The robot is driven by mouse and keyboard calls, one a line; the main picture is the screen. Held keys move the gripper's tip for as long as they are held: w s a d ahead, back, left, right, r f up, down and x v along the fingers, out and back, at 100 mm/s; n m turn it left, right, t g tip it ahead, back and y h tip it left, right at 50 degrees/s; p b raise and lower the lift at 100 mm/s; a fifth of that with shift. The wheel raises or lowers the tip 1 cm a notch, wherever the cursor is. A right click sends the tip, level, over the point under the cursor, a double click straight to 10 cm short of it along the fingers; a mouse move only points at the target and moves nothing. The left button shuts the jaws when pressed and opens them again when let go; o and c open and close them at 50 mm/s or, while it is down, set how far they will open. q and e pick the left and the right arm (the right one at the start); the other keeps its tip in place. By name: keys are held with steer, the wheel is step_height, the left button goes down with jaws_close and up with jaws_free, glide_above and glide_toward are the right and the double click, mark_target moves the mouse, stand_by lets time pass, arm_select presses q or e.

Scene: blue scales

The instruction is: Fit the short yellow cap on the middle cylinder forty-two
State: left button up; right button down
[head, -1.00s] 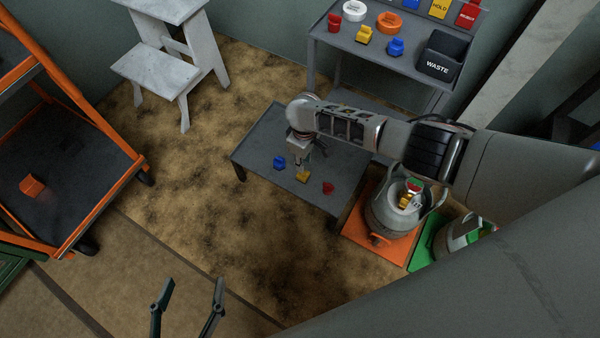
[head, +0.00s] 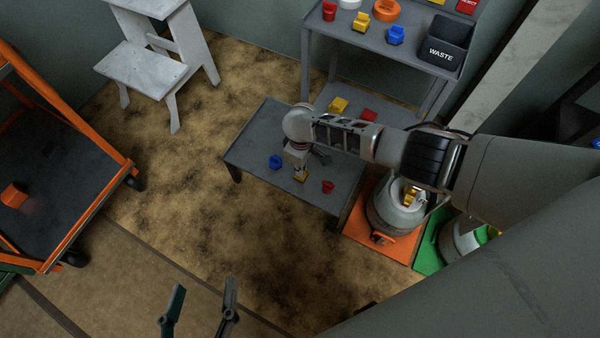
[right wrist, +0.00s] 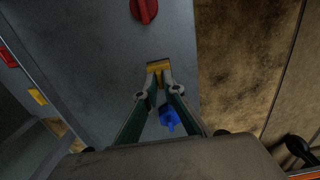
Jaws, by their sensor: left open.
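The yellow cap (head: 301,178) is on the low grey table, between a blue cap (head: 275,162) and a red cap (head: 328,187). My right gripper (head: 300,174) points down at it. In the right wrist view the fingertips (right wrist: 159,73) are drawn in on both sides of the yellow cap (right wrist: 158,65), shut on it; it appears still at the tabletop. A grey cylinder (head: 388,214) stands on an orange base, with another grey cylinder (head: 462,240) on a green base. I cannot read their numbers. My left gripper (head: 204,288) is open and empty above the floor.
A shelf cart (head: 375,48) with coloured caps and a WASTE bin (head: 446,45) stands behind. A white step stool (head: 145,70) and an orange-framed trolley (head: 60,180) are left. My right arm partly hides the cylinders. The floor in front is clear.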

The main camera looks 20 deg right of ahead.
steer(key=shift+r+p, duration=0.35)
steer(key=shift+r, duration=0.2)
arm_select(q)
steer(key=shift+t, duration=0.5)
steer(key=shift+w+a+r+p, duration=0.1)
steer(key=shift+w+r+p, duration=0.25)
steer(key=shift+r, duration=0.45)
steer(key=shift+w+d+r+p, duration=0.1)
steer(key=shift+w+r+p, duration=0.2)
steer(key=shift+r, duration=0.5)
steer(key=shift+w+a+r+p, duration=0.1)
steer(key=shift+w+r+p, duration=0.25)
steer(key=shift+r, duration=0.45)
arm_select(e)
steer(key=shift+r, duration=1.45)
